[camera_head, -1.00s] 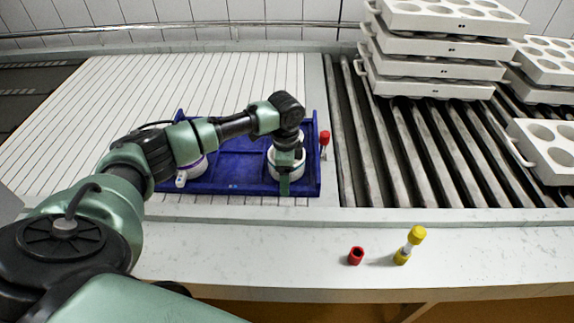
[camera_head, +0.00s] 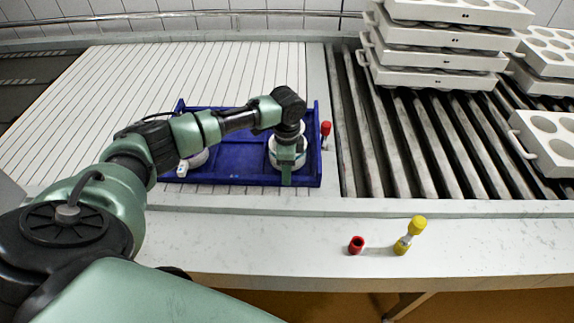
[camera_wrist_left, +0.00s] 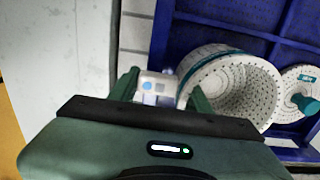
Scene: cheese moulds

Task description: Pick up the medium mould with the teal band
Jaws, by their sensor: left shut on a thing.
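A white perforated mould with a teal band (camera_wrist_left: 232,88) stands in the blue crate, close beside my left gripper in the left wrist view. It also shows in the head view (camera_head: 275,152), partly hidden by my gripper. My left gripper (camera_head: 286,174) is over the crate's right part. A perforated white disc with a teal knob (camera_wrist_left: 303,100) lies beyond the mould. My right gripper is not in view.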

